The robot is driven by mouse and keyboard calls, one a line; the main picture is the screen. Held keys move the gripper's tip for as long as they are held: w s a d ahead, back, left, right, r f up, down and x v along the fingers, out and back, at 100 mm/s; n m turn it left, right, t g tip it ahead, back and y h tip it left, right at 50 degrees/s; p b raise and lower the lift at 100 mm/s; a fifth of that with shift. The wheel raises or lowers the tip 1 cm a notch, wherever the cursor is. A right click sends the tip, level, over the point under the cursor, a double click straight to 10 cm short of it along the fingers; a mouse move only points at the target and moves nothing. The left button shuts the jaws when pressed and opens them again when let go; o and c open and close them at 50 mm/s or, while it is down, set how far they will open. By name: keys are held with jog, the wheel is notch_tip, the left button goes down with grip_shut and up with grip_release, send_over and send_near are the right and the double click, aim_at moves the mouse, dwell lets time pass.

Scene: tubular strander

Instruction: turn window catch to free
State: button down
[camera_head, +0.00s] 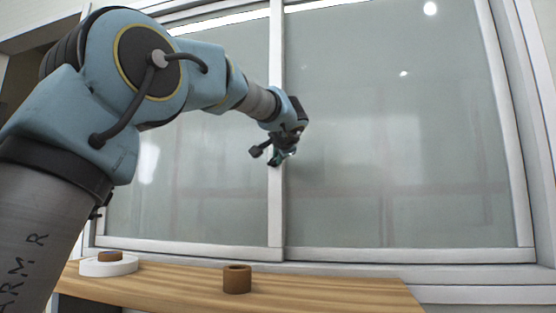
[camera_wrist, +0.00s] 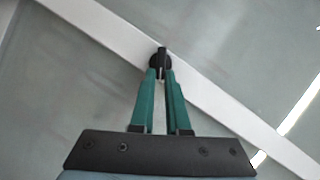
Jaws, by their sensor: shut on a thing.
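The window catch (camera_wrist: 160,60) is a small black round piece with a raised lever, set on the white window bar (camera_wrist: 105,32). My gripper (camera_wrist: 162,75) has two green fingers, and their tips are closed on the catch's lever. In the head view my gripper (camera_head: 280,157) is at the upright middle bar (camera_head: 276,205) of the window, about halfway up. The catch itself is hidden behind my gripper there.
Glass panes (camera_head: 400,140) lie on both sides of the middle bar. Below the window is a wooden ledge (camera_head: 330,290) with a brown hollow cylinder (camera_head: 237,281) and a white round dish (camera_head: 95,267) holding a brown piece (camera_head: 110,256). The space around the gripper is clear.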

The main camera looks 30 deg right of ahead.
jog(key=c, duration=0.9)
grip_release()
jog(key=b+v, duration=0.2)
jog(key=v, duration=0.8)
jog(key=shift+s+a+b, duration=0.2)
jog(key=shift+s+b, duration=0.1)
jog(key=shift+s, duration=0.1)
